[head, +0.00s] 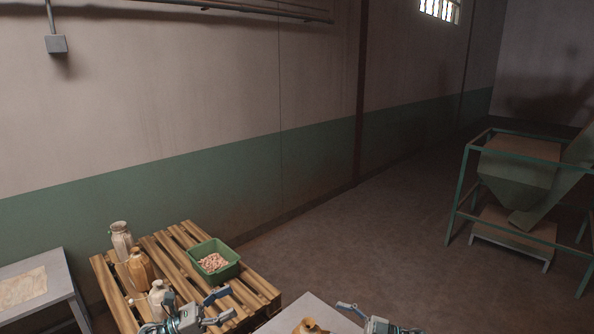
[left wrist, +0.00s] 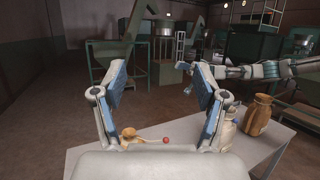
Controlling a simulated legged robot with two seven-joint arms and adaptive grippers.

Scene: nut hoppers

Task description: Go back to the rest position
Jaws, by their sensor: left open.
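My left gripper (head: 222,306) is at the bottom of the head view, in front of the pallet's near side. In the left wrist view its two blue-padded fingers (left wrist: 163,88) stand wide apart with nothing between them. My right gripper (head: 352,310) is at the bottom edge of the head view, partly cut off, right of the grey table. In the left wrist view the right gripper (left wrist: 187,78) comes in from the right, its fingers apart and nothing seen between them.
A wooden pallet (head: 171,257) bears a pale jar (head: 121,240), a brown jar (head: 140,268), a whitish jar (head: 158,297) and a green crate (head: 228,254) of nuts. A grey table (head: 287,315) stands close in front. A green-framed hopper (head: 515,180) stands right; the floor between is clear.

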